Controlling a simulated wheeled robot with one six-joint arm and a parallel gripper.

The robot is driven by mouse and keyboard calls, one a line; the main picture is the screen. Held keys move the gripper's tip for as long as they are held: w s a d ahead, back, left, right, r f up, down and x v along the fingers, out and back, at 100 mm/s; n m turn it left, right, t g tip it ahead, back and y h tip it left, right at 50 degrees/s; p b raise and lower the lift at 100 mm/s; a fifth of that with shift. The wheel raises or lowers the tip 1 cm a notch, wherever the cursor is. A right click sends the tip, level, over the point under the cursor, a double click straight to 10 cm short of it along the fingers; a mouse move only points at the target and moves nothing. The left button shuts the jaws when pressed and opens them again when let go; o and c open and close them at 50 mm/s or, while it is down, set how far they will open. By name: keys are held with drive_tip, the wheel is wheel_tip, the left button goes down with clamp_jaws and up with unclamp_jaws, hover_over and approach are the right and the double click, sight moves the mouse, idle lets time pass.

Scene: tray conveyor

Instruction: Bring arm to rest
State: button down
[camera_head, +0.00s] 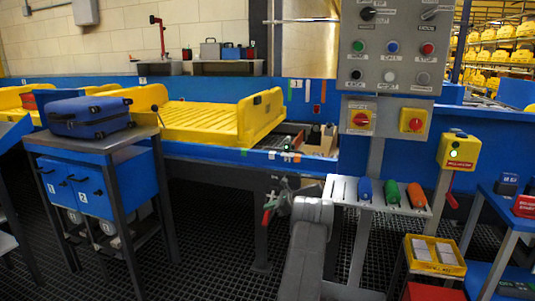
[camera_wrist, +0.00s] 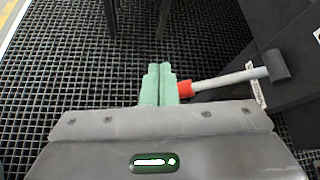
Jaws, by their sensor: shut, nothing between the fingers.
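My gripper (camera_wrist: 158,68) shows in the wrist view with its two pale green fingers pressed together and nothing between them. Dark floor grating lies beyond the fingertips. A pale rod (camera_wrist: 230,79) with a red end and a dark block at its other end sticks out close to the right of the fingers; I cannot tell whether it touches them. In the head view my grey arm rises at the lower middle, in front of the conveyor's dark legs. A small red-ended part (camera_head: 266,216) shows just left of it.
A yellow tray (camera_head: 205,120) sits on the blue conveyor behind my arm. A blue suitcase (camera_head: 90,116) lies on a stand at left. A grey control panel (camera_head: 391,47) and a rack (camera_head: 345,190) with coloured cylinders stand close on the right. Open grating lies at lower left.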

drive_tip(key=shift+f, duration=0.15)
idle(0.3)
drive_tip(key=shift+f, duration=0.1)
drive_tip(key=shift+w, duration=0.1)
